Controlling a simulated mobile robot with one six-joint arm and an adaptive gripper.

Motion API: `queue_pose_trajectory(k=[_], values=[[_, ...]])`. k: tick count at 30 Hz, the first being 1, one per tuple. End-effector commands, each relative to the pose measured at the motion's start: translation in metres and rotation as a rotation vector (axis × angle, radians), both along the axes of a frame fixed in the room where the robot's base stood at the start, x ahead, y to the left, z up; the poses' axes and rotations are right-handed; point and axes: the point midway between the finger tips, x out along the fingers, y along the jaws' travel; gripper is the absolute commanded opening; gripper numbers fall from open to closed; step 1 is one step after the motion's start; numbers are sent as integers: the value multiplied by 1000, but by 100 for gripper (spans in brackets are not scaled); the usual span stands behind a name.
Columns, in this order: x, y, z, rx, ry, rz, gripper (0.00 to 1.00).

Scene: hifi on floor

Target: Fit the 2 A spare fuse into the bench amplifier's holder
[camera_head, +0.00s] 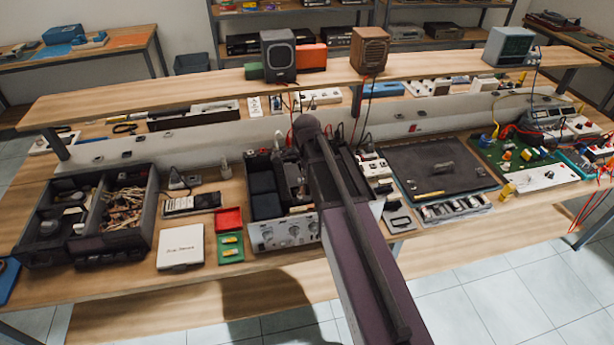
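The bench amplifier (285,232) stands near the middle of the workbench, open at the top, with knobs on its pale front panel. My arm crosses its right side and hides part of its inside. The fuse holder cannot be made out. A small green tray (223,259) with yellow pieces lies left of the amplifier, with a red tray (228,218) behind it. A white box (181,247) with small print lies further left. I cannot tell which piece, if any, is the 2 A spare fuse. My gripper does not show; my arm blocks the view beyond it.
A dark divided bin (155,215) stands at the left. A dark mat (435,165) and a green circuit board (500,158) lie to the right. A raised shelf (200,92) with speakers spans the back. Bare wood shows along the front edge.

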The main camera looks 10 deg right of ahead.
Motion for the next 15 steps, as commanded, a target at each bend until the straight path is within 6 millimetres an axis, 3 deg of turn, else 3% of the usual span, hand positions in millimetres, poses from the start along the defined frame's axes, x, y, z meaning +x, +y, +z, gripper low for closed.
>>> queue_pose_trajectory(k=[15], values=[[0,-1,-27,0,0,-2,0]])
